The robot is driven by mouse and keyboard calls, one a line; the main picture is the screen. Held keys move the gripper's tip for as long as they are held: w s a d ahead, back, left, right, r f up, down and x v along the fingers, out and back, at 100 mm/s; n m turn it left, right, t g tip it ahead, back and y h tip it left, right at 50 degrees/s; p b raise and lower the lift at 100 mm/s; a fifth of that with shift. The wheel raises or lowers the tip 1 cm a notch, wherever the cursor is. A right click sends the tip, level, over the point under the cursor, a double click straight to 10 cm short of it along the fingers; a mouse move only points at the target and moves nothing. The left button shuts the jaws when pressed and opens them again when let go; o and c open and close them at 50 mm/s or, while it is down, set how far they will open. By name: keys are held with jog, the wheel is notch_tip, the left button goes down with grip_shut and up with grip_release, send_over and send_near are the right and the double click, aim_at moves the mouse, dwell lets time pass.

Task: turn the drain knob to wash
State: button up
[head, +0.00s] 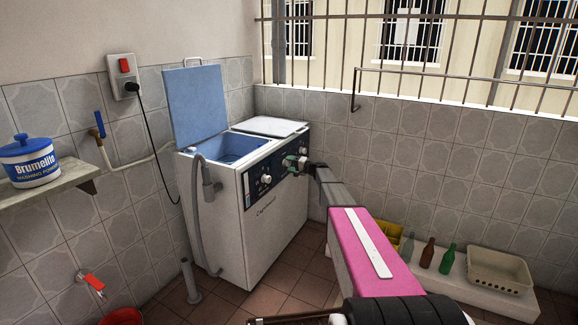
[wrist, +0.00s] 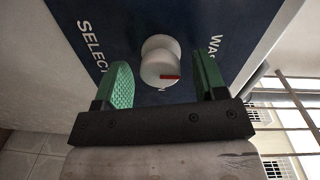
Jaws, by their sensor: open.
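The twin-tub washing machine (head: 245,210) stands in the corner with its dark blue control panel (head: 256,188) facing right. In the wrist view, a round white knob (wrist: 160,52) with a red mark sits on the panel (wrist: 115,20). My gripper (wrist: 163,66) is open, with one green finger on each side of the knob and a gap at both sides. In the head view my gripper (head: 296,162) is at the panel's far part. Another white knob (head: 266,179) is nearer the camera.
The blue lid (head: 196,103) stands open over the left tub. A grey drain hose (head: 209,190) hangs at the machine's side. Bottles (head: 428,252) and a cream basket (head: 499,268) stand on a low ledge at right. A shelf (head: 45,190) holds a washing powder tub (head: 28,163).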

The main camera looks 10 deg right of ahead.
jog(key=v, duration=0.9)
jog(key=shift+s+d, duration=0.25)
